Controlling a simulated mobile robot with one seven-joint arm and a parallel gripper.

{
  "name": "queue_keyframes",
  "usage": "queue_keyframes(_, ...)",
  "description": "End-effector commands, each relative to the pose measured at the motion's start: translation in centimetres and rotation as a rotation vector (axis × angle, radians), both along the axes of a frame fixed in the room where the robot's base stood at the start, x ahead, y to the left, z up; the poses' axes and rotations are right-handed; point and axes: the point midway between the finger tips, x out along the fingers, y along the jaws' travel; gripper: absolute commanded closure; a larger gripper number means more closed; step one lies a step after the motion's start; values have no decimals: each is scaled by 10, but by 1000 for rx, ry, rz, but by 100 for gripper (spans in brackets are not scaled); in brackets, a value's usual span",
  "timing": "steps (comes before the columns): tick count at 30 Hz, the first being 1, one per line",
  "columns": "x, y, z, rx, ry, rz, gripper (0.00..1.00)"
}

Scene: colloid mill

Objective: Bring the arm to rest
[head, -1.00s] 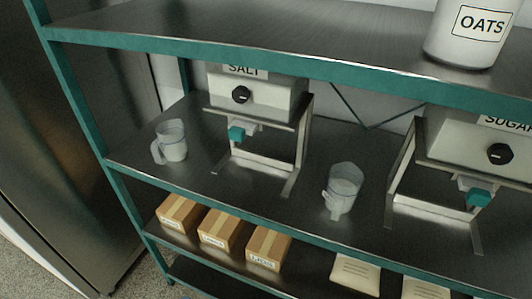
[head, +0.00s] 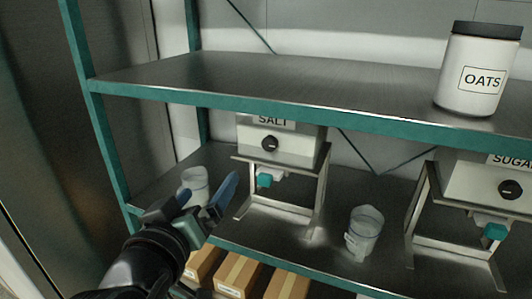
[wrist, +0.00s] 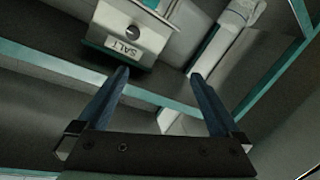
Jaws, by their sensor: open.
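My gripper (head: 205,197) is at the lower left of the head view, in front of the middle shelf. Its blue fingers are apart with nothing between them, as the wrist view also shows (wrist: 160,90). A clear measuring jug (head: 194,182) stands on the middle shelf behind the gripper and is partly hidden by it. The salt dispenser (head: 278,145) stands to the right of the gripper. In the wrist view the salt dispenser (wrist: 130,35) appears beyond the fingers, upside down.
A second jug (head: 364,232) and the sugar dispenser (head: 485,185) stand further right. An oats jar (head: 480,75) is on the upper shelf (head: 270,88), otherwise bare. Cardboard boxes (head: 238,276) sit on the lower shelf. The teal shelf edges and left post are close to my arm.

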Motion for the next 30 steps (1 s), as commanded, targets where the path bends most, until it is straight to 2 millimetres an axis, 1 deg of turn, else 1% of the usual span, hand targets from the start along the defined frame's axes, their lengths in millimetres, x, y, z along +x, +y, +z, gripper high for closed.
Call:
queue_keyframes(1,0,-15,42,70,-113,27,0)
queue_keyframes(2,-3,-21,63,105,-176,47,0)
queue_keyframes(3,-8,-30,92,148,-260,74,0)
queue_keyframes(4,-14,-36,114,176,-323,94,0)
queue_keyframes(5,-21,-43,134,202,-386,114,0)
queue_keyframes(6,-33,-51,161,233,-469,139,0)
queue_keyframes(8,-52,-63,197,270,-587,175,0)
queue_keyframes(9,-66,-70,218,290,-660,198,0)
queue_keyframes(12,-101,-84,257,322,-810,248,0)
queue_keyframes(15,-127,-92,281,339,-910,284,0)
queue_keyframes(18,-141,-95,293,346,-961,304,0)
queue_keyframes(20,-143,-96,295,347,-970,307,0)
queue_keyframes(30,-143,-96,295,347,-970,307,0)
